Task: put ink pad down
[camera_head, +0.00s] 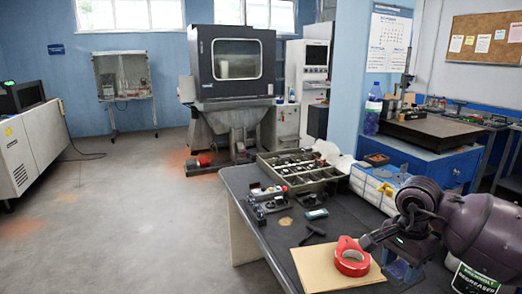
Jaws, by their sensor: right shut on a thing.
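My right gripper (385,243) is over the near right part of the dark bench, its arm coming in from the right. It is shut on the ink pad, which is mostly hidden behind the gripper, so its outline and any gap to the bench cannot be told. A red tape roll (351,262) lies just left of the gripper on a tan cardboard sheet (312,272). My left gripper is not in view.
The dark bench (270,232) carries a divided parts tray (308,188), a white and blue box (372,183), a small dark case (317,214) and a black tool (312,235). A degreaser container (476,279) stands at the lower right. Bare bench shows near the left edge.

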